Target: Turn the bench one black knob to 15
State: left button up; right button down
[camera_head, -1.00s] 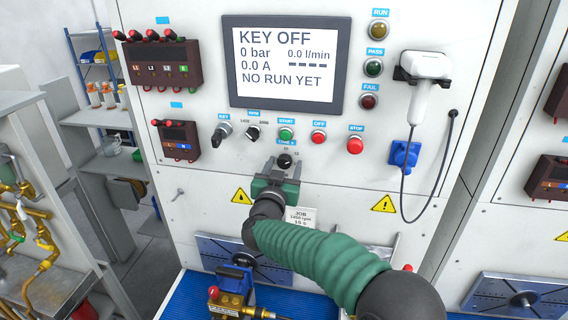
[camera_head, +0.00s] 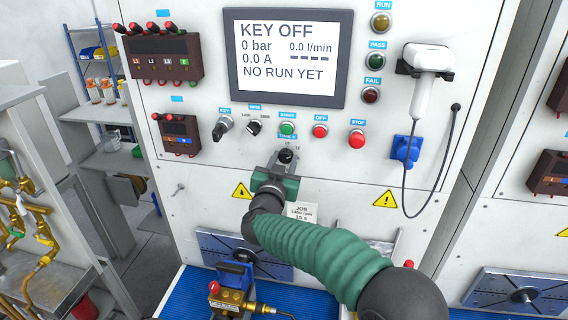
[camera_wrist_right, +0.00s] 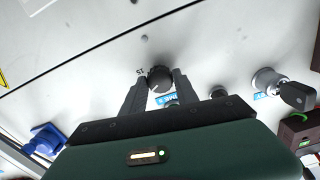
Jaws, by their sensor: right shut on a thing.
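The black knob (camera_head: 285,156) sits on the white bench panel, below the green start button. In the right wrist view the knob (camera_wrist_right: 160,78) lies between the two fingers, with a printed 15 beside it. My right gripper (camera_head: 281,160) reaches up to the panel from below and is shut on the knob. The right gripper also shows in the wrist view (camera_wrist_right: 158,88), one finger on each side of the knob. The knob's pointer direction is too small to tell. My left gripper is not in view.
Above are the screen (camera_head: 290,57) reading KEY OFF, a key switch (camera_head: 222,130), an RPM knob (camera_head: 254,128), an off button (camera_head: 320,131) and a stop button (camera_head: 357,139). A job card (camera_head: 302,213) is just below my gripper. A handheld device (camera_head: 424,75) with a cable hangs right.

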jog(key=m+b, duration=0.1)
jog(key=m, duration=0.1)
jog(key=m+b, duration=0.3)
jog(key=b, duration=0.1)
jog(key=shift+f+m, duration=0.25)
jog(key=shift+m, duration=0.15)
jog(key=m+b, duration=0.4)
jog(key=m, duration=0.1)
jog(key=shift+r, duration=0.1)
jog(key=shift+m, duration=0.3)
jog(key=c, duration=0.9)
grip_release()
jog(key=shift+c, duration=0.2)
jog(key=shift+s+a, duration=0.15)
jog(key=shift+s, duration=0.25)
jog(key=s+a+b, duration=0.3)
jog(key=s+b, duration=0.2)
jog(key=s, duration=1)
jog(key=shift+s+b, duration=0.25)
jog(key=shift+b, duration=0.15)
